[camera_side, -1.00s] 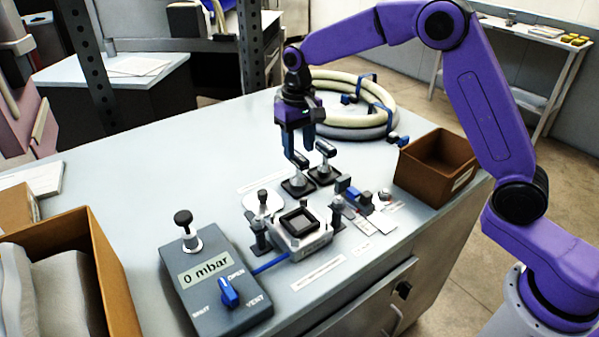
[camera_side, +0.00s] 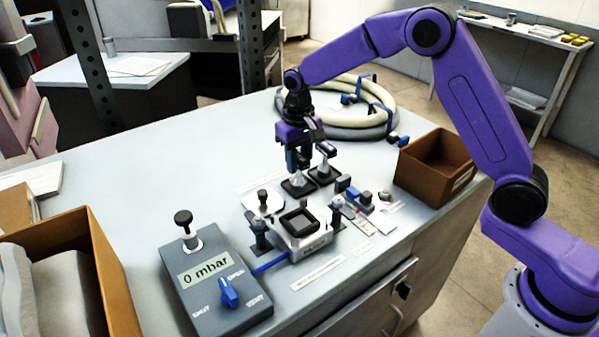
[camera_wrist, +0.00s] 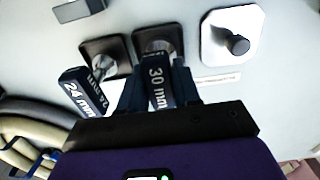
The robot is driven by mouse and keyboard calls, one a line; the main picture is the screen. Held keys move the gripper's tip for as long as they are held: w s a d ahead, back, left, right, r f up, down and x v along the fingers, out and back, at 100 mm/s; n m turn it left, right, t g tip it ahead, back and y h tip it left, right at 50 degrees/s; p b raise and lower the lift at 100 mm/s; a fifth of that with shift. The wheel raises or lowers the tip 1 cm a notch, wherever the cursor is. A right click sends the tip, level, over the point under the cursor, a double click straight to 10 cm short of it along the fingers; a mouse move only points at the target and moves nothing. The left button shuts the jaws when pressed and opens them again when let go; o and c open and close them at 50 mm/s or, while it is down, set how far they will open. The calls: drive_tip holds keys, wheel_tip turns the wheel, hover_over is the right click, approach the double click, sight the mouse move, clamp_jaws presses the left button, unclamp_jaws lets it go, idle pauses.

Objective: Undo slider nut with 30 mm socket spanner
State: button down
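The 30 mm socket spanner (camera_wrist: 158,85) has a dark handle with white lettering and stands upright on a dark square base (camera_side: 298,187). My gripper (camera_side: 299,165) is down at its handle. In the wrist view my gripper (camera_wrist: 160,88) has one finger on each side of the handle. I cannot tell whether the fingers press on it. The 24 mm spanner (camera_wrist: 84,92) stands on its own base to the left in the wrist view; it also shows in the side view (camera_side: 325,152). I cannot make out the slider nut.
A pale block with a black square frame (camera_side: 300,222) stands in front, between two dark posts. A white plate with a dark knob (camera_wrist: 236,44) is near the spanners. A grey box reading 0 mbar (camera_side: 212,280), a brown bin (camera_side: 435,168) and coiled hose (camera_side: 375,110) surround the area.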

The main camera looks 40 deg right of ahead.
drive_tip(key=shift+r, duration=0.1)
drive_tip(key=shift+r, duration=2.45)
